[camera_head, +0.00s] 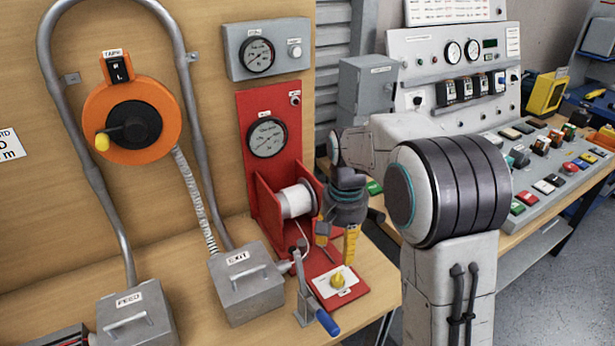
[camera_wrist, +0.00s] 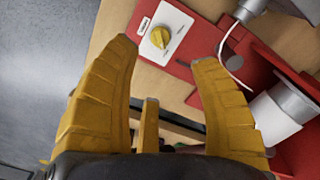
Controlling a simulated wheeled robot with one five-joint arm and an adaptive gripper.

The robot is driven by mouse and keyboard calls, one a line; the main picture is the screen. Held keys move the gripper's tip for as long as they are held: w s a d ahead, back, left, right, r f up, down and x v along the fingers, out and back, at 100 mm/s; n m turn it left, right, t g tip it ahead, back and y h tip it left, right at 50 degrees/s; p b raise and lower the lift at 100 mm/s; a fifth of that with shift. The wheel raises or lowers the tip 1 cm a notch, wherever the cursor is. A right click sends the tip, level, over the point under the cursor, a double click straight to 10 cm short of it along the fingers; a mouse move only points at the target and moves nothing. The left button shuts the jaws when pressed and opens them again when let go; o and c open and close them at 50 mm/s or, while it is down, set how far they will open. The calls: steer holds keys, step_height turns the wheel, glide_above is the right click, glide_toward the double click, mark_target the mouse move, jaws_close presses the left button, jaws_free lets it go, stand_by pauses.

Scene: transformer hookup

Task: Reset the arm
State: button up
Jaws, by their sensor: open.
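My gripper (camera_head: 337,243) hangs at the end of my bent arm, over the right edge of the wooden bench. Ahead of the fingertips is a yellow knob (camera_wrist: 160,38) on a white plate, set on a red base. The same knob (camera_head: 337,280) shows in the head view just below the gripper, and the fingers look apart from it. My arm hides part of the space behind it.
A red stand with a gauge (camera_head: 267,137) and a white spool (camera_head: 296,201) is close left of the gripper. A blue-handled crank (camera_head: 327,322) and the EXIT box (camera_head: 246,283) stand nearby. A control console (camera_head: 470,105) stands behind my arm. Grey floor (camera_wrist: 50,35) lies beyond the bench edge.

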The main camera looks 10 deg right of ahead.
steer(key=s+f+n+g, duration=0.1)
steer(key=s+f+n, duration=0.3)
steer(key=s, duration=0.6)
steer(key=s+r+n+t+p, duration=0.1)
steer(key=s+r+t, duration=0.3)
steer(key=s+r, duration=0.6)
steer(key=shift+s+r+n+p, duration=0.3)
steer(key=shift+s+r+p, duration=0.15)
steer(key=shift+s, duration=0.5)
